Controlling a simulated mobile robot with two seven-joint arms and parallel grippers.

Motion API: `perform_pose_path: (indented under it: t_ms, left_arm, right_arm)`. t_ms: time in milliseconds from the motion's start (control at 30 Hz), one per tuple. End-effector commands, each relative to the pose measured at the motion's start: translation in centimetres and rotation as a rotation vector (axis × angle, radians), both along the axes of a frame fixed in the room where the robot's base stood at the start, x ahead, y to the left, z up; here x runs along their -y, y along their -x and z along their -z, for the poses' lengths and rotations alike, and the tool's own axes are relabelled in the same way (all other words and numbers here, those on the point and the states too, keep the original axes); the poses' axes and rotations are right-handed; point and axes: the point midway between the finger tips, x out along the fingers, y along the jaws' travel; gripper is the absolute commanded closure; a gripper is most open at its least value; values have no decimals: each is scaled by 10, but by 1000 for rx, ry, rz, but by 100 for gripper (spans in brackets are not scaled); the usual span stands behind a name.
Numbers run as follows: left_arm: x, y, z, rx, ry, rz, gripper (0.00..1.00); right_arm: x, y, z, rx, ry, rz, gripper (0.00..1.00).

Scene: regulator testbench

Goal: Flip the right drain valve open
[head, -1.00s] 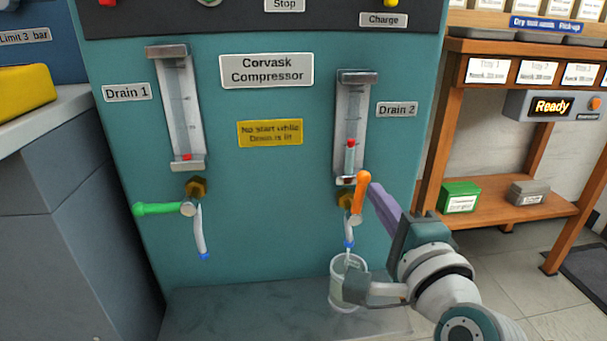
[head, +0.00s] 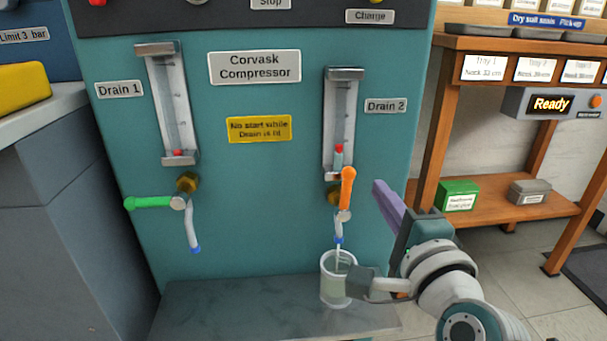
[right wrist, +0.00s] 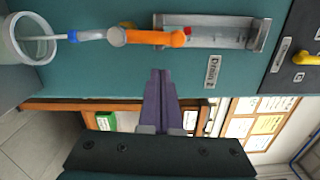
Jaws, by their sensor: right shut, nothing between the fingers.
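The right drain valve has an orange handle (head: 347,190) standing about upright below the Drain 2 gauge (head: 341,115). In the right wrist view the orange handle (right wrist: 156,38) lies in line with the gauge tube. A thin pale stream runs from the blue-tipped spout (head: 339,239) into a clear cup (head: 334,282) below it. The red float in the gauge sits low. My right gripper (head: 378,184), with purple fingers, is to the right of the handle, apart from it, shut and empty. Its fingers also show in the right wrist view (right wrist: 161,75). My left gripper is out of view.
The left drain valve has a green handle (head: 150,202) lying level, pointing left, under the Drain 1 label (head: 119,89). A wooden shelf (head: 500,190) with boxes stands to the right; a grey cabinet (head: 75,200) is at left.

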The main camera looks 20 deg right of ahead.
Motion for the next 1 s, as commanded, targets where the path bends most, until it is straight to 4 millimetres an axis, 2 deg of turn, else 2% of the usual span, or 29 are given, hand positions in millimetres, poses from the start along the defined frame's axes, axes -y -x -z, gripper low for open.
perform_pose_path:
  t_ms: [200, 433, 600, 1000]
  left_arm:
    - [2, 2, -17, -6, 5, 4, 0]
    - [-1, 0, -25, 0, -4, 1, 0]
    - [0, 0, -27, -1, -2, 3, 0]
    - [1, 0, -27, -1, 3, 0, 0]
  right_arm:
    - [-8, 47, -2, -5, 0, -1, 100]
    - [-15, 86, 0, -4, 1, 0, 100]
    - [-18, 97, 0, 0, 0, -1, 100]
    - [-18, 98, 1, 0, 1, 0, 100]
